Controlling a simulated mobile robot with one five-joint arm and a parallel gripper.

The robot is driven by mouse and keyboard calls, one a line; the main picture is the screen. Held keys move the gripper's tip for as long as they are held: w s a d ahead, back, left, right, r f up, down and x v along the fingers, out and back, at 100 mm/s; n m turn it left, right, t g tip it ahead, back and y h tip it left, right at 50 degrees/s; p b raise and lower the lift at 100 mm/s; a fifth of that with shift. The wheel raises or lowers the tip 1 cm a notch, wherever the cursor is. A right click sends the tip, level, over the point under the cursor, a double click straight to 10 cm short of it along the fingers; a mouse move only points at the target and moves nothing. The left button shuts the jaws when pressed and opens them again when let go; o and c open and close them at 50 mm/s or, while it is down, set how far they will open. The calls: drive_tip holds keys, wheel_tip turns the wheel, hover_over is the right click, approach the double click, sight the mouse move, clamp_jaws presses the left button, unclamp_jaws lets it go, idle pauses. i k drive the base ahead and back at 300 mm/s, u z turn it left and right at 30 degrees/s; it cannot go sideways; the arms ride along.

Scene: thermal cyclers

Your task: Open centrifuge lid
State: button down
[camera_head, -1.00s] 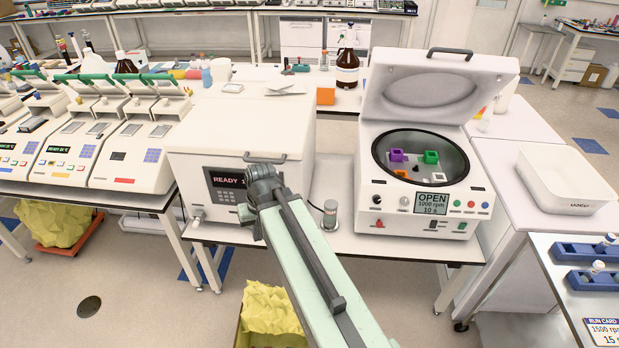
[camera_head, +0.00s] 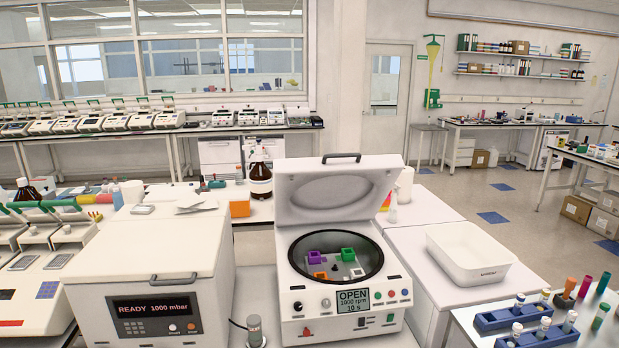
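The white centrifuge (camera_head: 345,297) stands on the bench at the middle of the head view. Its lid (camera_head: 336,190) is raised, tilted back behind the bowl, with a dark handle (camera_head: 341,156) on its top edge. The round bowl (camera_head: 372,258) is exposed, with purple, green, orange and white buckets inside. The front display (camera_head: 353,299) reads OPEN, 1000 rpm, 10 s. My gripper is not in view now, so its state does not show.
A white box-shaped device (camera_head: 165,250) with a closed lid, display READY 1000 mbar, stands left of the centrifuge. A small grey cylinder (camera_head: 255,329) stands between them. A white tray (camera_head: 468,252) and blue tube racks (camera_head: 538,335) are at the right. Open floor lies farther back right.

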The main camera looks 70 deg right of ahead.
sight(330, 188)
drive_tip(key=u, duration=0.65)
drive_tip(key=k, duration=2.25)
drive_tip(key=z, duration=0.8)
drive_tip(key=i, duration=1.7)
